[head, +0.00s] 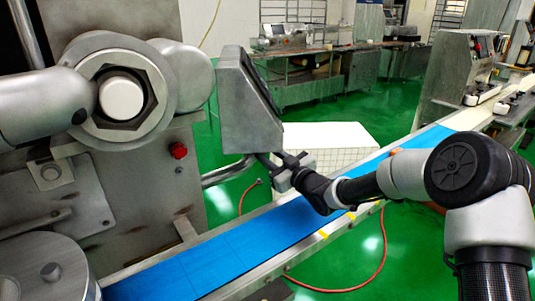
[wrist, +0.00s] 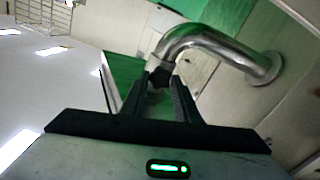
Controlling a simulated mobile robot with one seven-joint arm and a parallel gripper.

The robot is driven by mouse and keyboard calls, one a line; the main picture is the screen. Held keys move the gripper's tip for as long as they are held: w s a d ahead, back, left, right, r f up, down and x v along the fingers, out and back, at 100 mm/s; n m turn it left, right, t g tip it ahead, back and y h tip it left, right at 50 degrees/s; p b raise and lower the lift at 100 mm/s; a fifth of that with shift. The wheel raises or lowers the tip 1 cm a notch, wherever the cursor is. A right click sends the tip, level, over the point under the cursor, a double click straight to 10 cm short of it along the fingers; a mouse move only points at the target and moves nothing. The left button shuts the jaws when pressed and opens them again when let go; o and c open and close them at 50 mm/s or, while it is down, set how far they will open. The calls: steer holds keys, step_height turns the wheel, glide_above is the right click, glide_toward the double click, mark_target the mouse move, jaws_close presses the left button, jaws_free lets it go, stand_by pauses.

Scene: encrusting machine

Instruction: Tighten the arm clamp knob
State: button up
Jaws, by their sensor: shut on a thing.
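My gripper (head: 270,163) is in the middle of the head view, just under the lower edge of the grey control panel (head: 247,105). In the wrist view its two black fingers (wrist: 162,84) are shut on a small dark knob (wrist: 160,75). The knob sits at the near end of a bent metal support arm (wrist: 205,39), which runs to a round flange at the right. In the head view the support arm (head: 228,171) shows left of my gripper. There the knob itself is too small and too covered to make out.
A blue conveyor belt (head: 220,243) runs diagonally below my arm. The large steel machine (head: 60,190) with a red button (head: 179,150) stands at left. A white tiled block (head: 325,140) is behind my gripper. A red hose (head: 350,290) lies on the green floor.

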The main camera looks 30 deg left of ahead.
steer(key=shift+f+m, duration=0.15)
steer(key=shift+m, duration=10.85)
steer(key=o, duration=1)
steer(key=shift+o, duration=0.2)
steer(key=shift+d, duration=0.1)
steer(key=p+v, duration=0.3)
steer(key=v, duration=1.4)
